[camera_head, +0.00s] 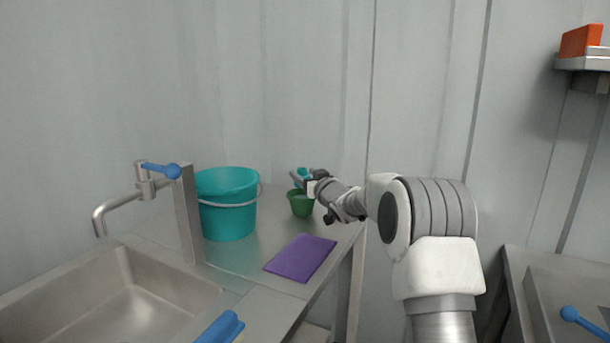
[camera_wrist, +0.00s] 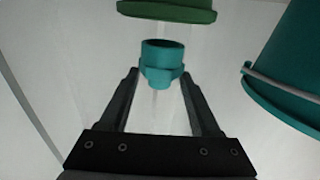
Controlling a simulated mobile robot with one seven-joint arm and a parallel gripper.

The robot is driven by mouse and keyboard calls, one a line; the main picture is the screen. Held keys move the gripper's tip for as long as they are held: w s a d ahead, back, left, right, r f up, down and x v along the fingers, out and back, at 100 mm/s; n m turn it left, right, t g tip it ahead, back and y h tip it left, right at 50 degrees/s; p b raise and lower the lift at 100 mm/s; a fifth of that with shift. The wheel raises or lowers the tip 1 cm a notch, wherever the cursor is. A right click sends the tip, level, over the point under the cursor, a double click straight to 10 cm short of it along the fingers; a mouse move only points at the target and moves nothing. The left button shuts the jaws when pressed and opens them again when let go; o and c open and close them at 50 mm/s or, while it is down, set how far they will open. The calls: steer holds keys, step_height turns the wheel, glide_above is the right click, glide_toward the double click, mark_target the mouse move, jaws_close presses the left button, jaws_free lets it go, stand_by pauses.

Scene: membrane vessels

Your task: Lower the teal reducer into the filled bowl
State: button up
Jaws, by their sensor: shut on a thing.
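The teal reducer (camera_wrist: 162,55) is a short stepped ring held between the two dark fingertips of my gripper (camera_wrist: 161,76). My gripper is shut on it. In the head view my gripper (camera_head: 302,181) is above the green bowl (camera_head: 300,205), with a little teal showing at its tip. The bowl stands on the steel counter near the back wall. In the wrist view the bowl (camera_wrist: 168,11) is cut off by the top edge, beyond the reducer, with a gap between them. What the bowl holds is hidden.
A large teal bucket (camera_head: 227,210) with a metal handle stands left of the bowl. A purple mat (camera_head: 301,257) lies in front on the counter (camera_head: 240,262). A sink (camera_head: 120,300) with a tap (camera_head: 120,207) is at the left. The counter ends just right of the bowl.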

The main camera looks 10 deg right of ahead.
mark_target(302, 203)
steer(key=shift+f+b, duration=0.95)
steer(key=shift+f, duration=0.6)
steer(key=shift+f, duration=0.15)
steer(key=o, duration=1.4)
steer(key=shift+o, duration=0.2)
